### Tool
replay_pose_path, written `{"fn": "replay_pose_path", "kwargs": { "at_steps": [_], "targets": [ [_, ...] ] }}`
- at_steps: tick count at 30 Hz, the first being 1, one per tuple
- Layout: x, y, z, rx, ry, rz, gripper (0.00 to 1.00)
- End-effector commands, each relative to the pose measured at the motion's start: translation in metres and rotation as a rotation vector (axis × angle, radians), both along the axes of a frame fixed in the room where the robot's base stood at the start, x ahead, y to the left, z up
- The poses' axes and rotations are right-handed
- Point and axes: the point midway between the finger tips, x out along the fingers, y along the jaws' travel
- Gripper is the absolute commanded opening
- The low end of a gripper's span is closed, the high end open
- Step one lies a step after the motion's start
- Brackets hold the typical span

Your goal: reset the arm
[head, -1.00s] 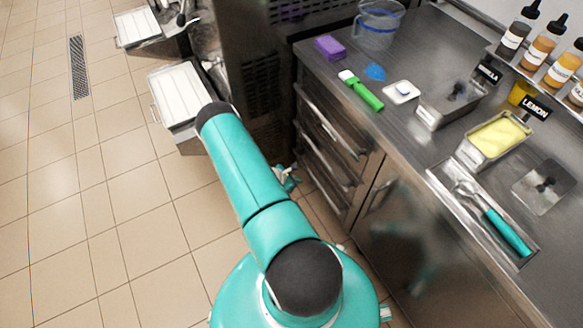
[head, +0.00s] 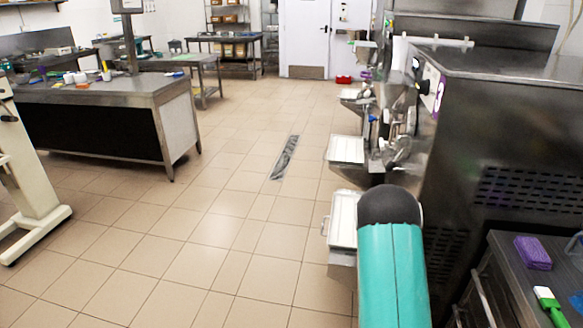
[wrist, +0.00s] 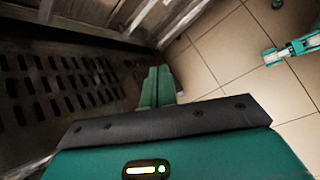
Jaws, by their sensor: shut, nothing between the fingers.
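My gripper (wrist: 158,88) shows in the wrist view with its green fingers together and nothing between them. It hangs low beside a dark slotted metal panel (wrist: 60,75), over the tiled floor. In the head view my teal arm link with its black rounded joint stands at the lower right, and the gripper itself is hidden there.
Steel batch freezers (head: 500,140) with white trays (head: 343,218) line the right. A counter with a purple sponge (head: 533,252) and a green-handled tool (head: 550,303) is at lower right. A steel worktable (head: 100,92) stands left. The tiled floor (head: 190,230) between is clear.

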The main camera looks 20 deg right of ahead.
Motion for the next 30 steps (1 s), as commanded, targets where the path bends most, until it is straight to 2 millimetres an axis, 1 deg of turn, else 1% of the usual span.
{"fn": "replay_pose_path", "kwargs": {
  "at_steps": [1,2,3,5,6,8,9,11,12,14,18,21,26,30],
  "targets": [
    [0.008,0.01,0.026,0.001,-0.046,-0.024,0.0],
    [0.011,0.016,0.038,0.004,-0.067,-0.039,0.0],
    [0.014,0.024,0.054,0.008,-0.1,-0.058,0.0],
    [0.018,0.037,0.078,0.018,-0.145,-0.087,0.0],
    [0.02,0.046,0.094,0.025,-0.175,-0.105,0.0],
    [0.022,0.06,0.116,0.039,-0.219,-0.131,0.0],
    [0.023,0.07,0.131,0.049,-0.249,-0.15,0.0],
    [0.022,0.085,0.153,0.066,-0.291,-0.173,0.0],
    [0.022,0.095,0.167,0.079,-0.32,-0.189,0.0],
    [0.02,0.11,0.187,0.1,-0.362,-0.212,0.0],
    [0.01,0.146,0.231,0.156,-0.456,-0.261,0.0],
    [-0.001,0.173,0.259,0.203,-0.519,-0.291,0.0],
    [-0.023,0.216,0.299,0.287,-0.613,-0.333,0.0],
    [-0.046,0.252,0.327,0.371,-0.686,-0.362,0.0]
  ]
}}
